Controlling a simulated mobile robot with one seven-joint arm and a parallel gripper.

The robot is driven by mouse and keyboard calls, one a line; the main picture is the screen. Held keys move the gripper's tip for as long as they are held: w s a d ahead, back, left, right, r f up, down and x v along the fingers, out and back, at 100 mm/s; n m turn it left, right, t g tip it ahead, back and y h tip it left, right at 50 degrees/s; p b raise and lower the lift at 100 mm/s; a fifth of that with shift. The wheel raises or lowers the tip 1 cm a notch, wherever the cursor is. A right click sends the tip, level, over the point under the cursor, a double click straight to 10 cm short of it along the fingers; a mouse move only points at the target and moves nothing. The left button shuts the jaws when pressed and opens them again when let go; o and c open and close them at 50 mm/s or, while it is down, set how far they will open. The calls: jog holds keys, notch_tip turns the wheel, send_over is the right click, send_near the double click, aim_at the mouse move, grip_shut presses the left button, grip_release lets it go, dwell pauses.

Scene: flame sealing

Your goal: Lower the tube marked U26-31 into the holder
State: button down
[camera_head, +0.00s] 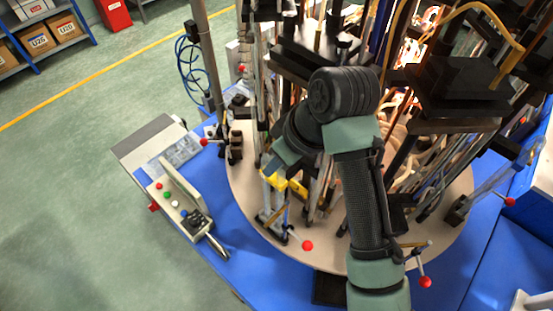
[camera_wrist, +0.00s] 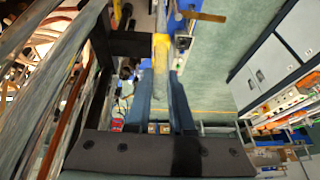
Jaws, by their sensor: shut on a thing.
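My gripper (camera_head: 285,184) is low at the front left part of the round turntable, with yellow showing at its tip. In the wrist view its two blue-grey fingers (camera_wrist: 160,88) are shut on a tube (camera_wrist: 161,60), of which a yellowish stretch shows between and beyond them. No marking on the tube can be read. A holder (camera_head: 270,218) with a small base stands on the turntable just below the gripper. Whether the tube's lower end is in the holder or above it cannot be told; my arm and the gripper hide part of it.
The turntable (camera_head: 240,185) is crowded with upright tubes, rods and black clamps behind and right of my gripper. Red-balled levers (camera_head: 307,245) stick out around its rim. A control box (camera_head: 180,200) with coloured buttons stands to the left.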

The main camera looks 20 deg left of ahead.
jog(key=shift+f+b, duration=0.4)
jog(key=shift+f, duration=0.2)
jog(key=c, duration=0.7)
grip_release()
jog(key=shift+r+p, duration=2.05)
jog(key=shift+r, duration=0.2)
jog(key=b+v, duration=0.2)
jog(key=v, duration=1.1)
